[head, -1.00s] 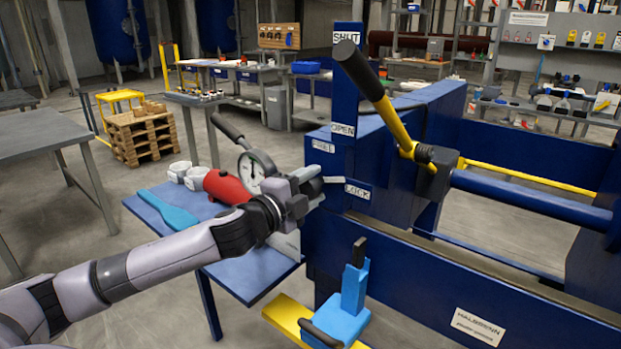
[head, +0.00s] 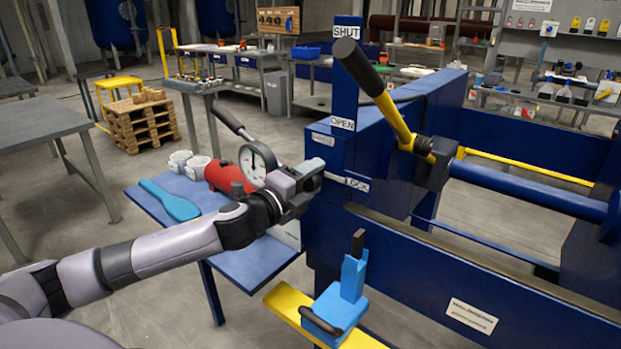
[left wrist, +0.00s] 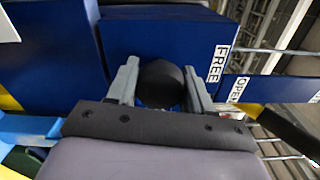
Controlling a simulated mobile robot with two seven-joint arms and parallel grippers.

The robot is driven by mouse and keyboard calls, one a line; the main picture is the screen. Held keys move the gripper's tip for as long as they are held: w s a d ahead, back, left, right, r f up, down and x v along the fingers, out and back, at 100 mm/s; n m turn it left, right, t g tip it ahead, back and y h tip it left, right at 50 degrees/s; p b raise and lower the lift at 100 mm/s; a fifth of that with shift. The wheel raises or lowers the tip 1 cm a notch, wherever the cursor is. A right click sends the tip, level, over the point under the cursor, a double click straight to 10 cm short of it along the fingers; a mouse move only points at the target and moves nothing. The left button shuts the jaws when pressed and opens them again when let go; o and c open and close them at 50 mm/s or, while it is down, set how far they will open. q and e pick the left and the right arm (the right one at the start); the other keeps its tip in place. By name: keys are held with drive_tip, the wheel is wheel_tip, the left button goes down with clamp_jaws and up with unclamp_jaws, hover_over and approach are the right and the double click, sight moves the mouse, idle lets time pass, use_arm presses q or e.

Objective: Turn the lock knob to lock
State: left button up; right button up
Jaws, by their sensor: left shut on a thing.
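The black round lock knob (left wrist: 160,83) sits between the two grey fingers of my left gripper (left wrist: 162,88) in the left wrist view. The fingers are shut on its sides. In the head view my left gripper (head: 314,177) is against the near end of the blue press housing (head: 375,150) and hides the knob. A FREE label (left wrist: 217,64) is right of the knob in the wrist view. Which mark the knob points to cannot be told. My right gripper is not in view.
A black-and-yellow lever (head: 385,100) rises beside the SHUT and OPEN labels. A blue side table (head: 240,265) holds a red cylinder (head: 228,177) with a gauge, and a light blue tool (head: 170,203). A light blue block with handle (head: 340,295) is below right of the gripper.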

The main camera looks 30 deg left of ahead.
sight(306, 183)
use_arm(q)
drive_tip(key=o, duration=1)
drive_tip(key=shift+o, duration=0.2)
drive_tip(key=shift+s, duration=0.1)
drive_tip(key=shift+s+a+b, duration=0.15)
drive_tip(key=shift+s+b, duration=0.45)
drive_tip(key=shift+s, duration=1.15)
drive_tip(key=shift+s+a+b, duration=0.1)
drive_tip(key=shift+s+b, duration=0.5)
drive_tip(key=shift+s, duration=1.15)
